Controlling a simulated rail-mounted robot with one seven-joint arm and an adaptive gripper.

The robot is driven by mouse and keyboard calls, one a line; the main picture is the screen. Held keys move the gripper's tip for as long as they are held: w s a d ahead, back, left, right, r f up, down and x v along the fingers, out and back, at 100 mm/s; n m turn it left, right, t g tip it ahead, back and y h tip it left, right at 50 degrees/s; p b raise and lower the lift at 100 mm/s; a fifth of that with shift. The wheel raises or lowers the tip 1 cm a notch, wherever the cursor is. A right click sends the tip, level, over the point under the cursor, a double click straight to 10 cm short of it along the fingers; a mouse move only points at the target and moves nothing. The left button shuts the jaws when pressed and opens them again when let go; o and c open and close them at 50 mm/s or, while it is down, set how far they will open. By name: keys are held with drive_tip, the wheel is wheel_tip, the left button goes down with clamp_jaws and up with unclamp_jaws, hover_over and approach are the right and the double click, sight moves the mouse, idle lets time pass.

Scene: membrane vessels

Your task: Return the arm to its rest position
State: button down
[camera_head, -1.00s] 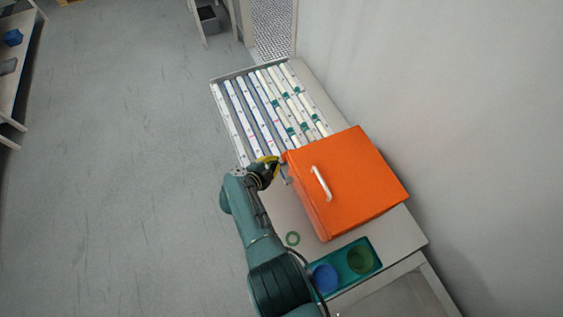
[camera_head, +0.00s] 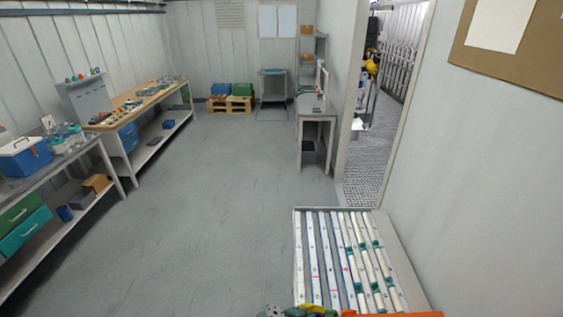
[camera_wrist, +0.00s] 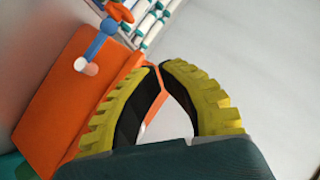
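My gripper (camera_wrist: 160,70) has yellow toothed fingers with black inner pads. In the wrist view the fingertips come close together, with a gap widening toward the palm. Nothing is seen held between them. I cannot tell whether the fingers are fully shut. An orange box (camera_wrist: 60,95) lies beyond and to the left of the fingers.
A blue fitting (camera_wrist: 97,47) with an orange end stands out near the orange box. In the head view, workbenches (camera_head: 150,97) line the left, and a grey side table (camera_head: 316,117) stands by the doorway. The grey floor (camera_head: 215,200) between is clear.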

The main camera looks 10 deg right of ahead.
drive_tip(key=w+r+n+t+h+p, duration=0.1)
drive_tip(key=w+r+t, duration=0.25)
drive_tip(key=r, duration=0.45)
drive_tip(key=w+r+t+h, duration=0.1)
drive_tip(key=w+r+t, duration=0.25)
drive_tip(key=r, duration=0.35)
drive_tip(key=w+a+r+n+t+y, duration=0.2)
drive_tip(key=r+n+t, duration=0.45)
drive_tip(key=r, duration=1.45)
drive_tip(key=s+a+r+n+t+y, duration=0.3)
drive_tip(key=s+a+r+n+y, duration=0.15)
drive_tip(key=r, duration=0.25)
drive_tip(key=s+a+r+n+t+y, duration=0.2)
drive_tip(key=s+a+r+n+y, duration=0.1)
drive_tip(key=s+r+n+y, duration=0.3)
drive_tip(key=s+a+r+n+t+y, duration=0.3)
drive_tip(key=r+n+y, duration=0.2)
drive_tip(key=r, duration=0.3)
drive_tip(key=s+r+n+g, duration=0.2)
drive_tip(key=s+r+n, duration=0.1)
drive_tip(key=s, duration=0.5)
drive_tip(key=d+f+m+g+h, duration=0.1)
drive_tip(key=h, duration=0.1)
drive_tip(key=s+d+f+m+g+h, duration=0.1)
drive_tip(key=d+h, duration=0.1)
drive_tip(key=s+d+f+m+g+h, duration=0.1)
drive_tip(key=h, duration=0.1)
drive_tip(key=shift+s+d+f+p, duration=0.1)
drive_tip(key=shift+d+f+p, duration=0.1)
drive_tip(key=shift+p, duration=0.2)
